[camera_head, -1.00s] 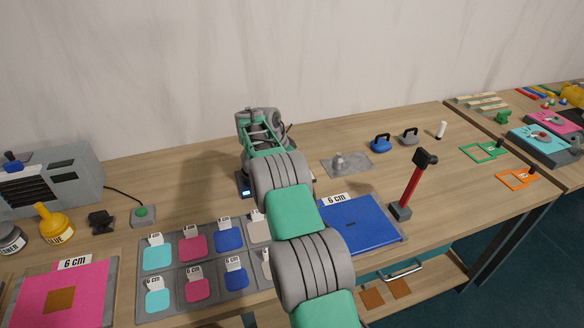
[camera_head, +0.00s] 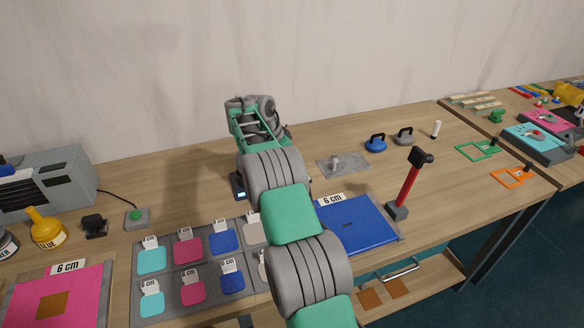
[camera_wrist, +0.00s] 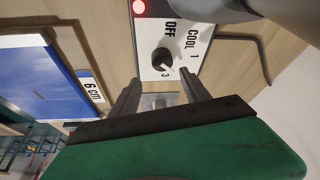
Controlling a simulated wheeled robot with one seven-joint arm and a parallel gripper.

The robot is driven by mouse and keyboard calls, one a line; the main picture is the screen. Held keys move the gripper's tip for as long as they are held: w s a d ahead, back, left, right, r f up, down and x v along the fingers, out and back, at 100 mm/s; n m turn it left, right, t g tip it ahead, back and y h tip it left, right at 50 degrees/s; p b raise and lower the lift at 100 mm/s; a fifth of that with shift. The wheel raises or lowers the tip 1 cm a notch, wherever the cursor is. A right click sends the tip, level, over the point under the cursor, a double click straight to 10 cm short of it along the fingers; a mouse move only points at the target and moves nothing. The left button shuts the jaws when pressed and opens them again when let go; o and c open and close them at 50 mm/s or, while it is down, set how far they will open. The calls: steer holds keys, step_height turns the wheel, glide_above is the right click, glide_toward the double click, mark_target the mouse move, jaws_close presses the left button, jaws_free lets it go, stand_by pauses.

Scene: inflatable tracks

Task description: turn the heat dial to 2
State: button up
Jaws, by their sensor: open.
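In the wrist view the heat dial (camera_wrist: 163,58) is a dark round knob on a white panel (camera_wrist: 190,42) marked OFF, COOL, 1 and 3. No 2 can be made out; a finger covers part of the panel's edge near there. The knob's pointed side faces the lower right, near the 3. My gripper (camera_wrist: 157,84) is open and empty, with one dark finger at each side just below the knob. The fingers look apart from it. In the head view my arm hides the dial and fingertips; a small dark device with a lit display (camera_head: 241,194) peeks out beside the arm.
Colored tiles (camera_head: 187,251) lie in front left.

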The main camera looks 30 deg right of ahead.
steer(key=s+a+r+b, duration=0.4)
steer(key=s+r, duration=0.4)
steer(key=s, duration=0.4)
steer(key=shift+a+r, duration=0.3)
steer(key=shift+a, duration=0.5)
steer(key=s+a+f+n+t+y, duration=0.1)
steer(key=s+a+f+n+y, duration=0.1)
steer(key=s+a+n, duration=0.7)
steer(key=s+a+f+n+t+y, duration=0.2)
steer(key=s+a+n, duration=0.6)
steer(key=a, duration=0.8)
step_height(320, 180, down, 2)
steer(key=shift+s+a+f+n, duration=0.15)
steer(key=shift+s+n, duration=0.2)
steer(key=shift+n, duration=0.25)
